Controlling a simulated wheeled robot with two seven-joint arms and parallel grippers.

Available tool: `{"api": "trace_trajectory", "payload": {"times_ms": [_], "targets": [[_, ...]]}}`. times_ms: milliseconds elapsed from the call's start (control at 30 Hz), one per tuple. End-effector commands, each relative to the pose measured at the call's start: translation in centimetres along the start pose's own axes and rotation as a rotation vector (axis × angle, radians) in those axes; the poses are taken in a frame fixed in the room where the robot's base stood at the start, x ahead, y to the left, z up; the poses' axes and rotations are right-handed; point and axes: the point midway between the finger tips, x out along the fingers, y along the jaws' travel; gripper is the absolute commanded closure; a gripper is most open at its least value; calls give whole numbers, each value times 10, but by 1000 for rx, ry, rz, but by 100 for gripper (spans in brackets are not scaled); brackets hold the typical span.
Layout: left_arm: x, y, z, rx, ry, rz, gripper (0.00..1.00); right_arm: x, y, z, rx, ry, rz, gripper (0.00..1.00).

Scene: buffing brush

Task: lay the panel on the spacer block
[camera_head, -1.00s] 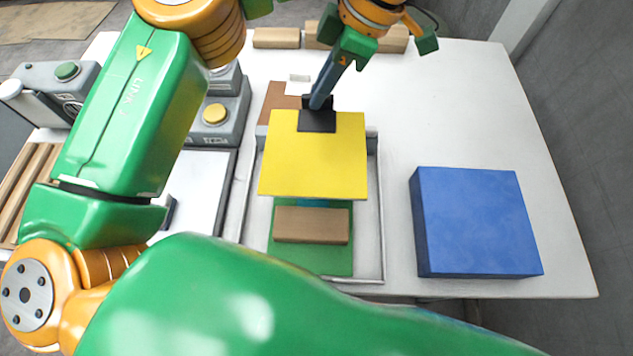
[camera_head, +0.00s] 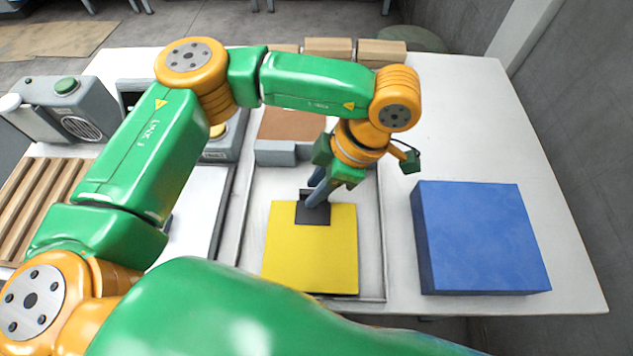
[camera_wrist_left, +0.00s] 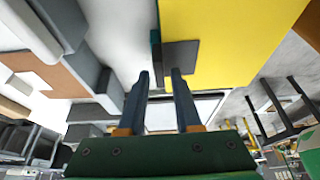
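The panel (camera_head: 311,255) is a flat yellow square with a dark handle plate (camera_head: 313,213) at its far edge. It lies about level over the near part of a shallow grey tray. It also shows in the left wrist view (camera_wrist_left: 225,35). My left gripper (camera_head: 318,203) is at the handle, its fingers apart. In the left wrist view the gripper (camera_wrist_left: 160,72) has a clear gap between its fingers, with the handle at their tips. The wooden block, likely the spacer block, is hidden beneath the panel, so their contact cannot be seen. My right gripper is out of view.
A large blue block (camera_head: 483,240) stands on the white table to the right. A brown board (camera_head: 291,125) and grey blocks (camera_head: 275,152) lie behind the panel. Grey machines and a slatted wooden rack (camera_head: 35,200) are on the left. The table's far right is clear.

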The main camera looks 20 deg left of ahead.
Motion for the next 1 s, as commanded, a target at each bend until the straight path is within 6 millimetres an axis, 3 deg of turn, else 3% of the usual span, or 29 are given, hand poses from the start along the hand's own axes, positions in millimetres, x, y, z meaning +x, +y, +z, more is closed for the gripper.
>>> {"api": "trace_trajectory", "payload": {"times_ms": [367, 467, 767, 1000], "targets": [[-5, 0, 0, 0, 0, 1, 56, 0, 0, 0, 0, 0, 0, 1], [-22, 1, 1, 0, -2, 3, 56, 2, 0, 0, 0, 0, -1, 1], [-105, 0, -1, -3, 0, 3, 56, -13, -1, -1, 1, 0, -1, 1], [-122, 0, 0, 1, 0, -1, 56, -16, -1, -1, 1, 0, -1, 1]]}}
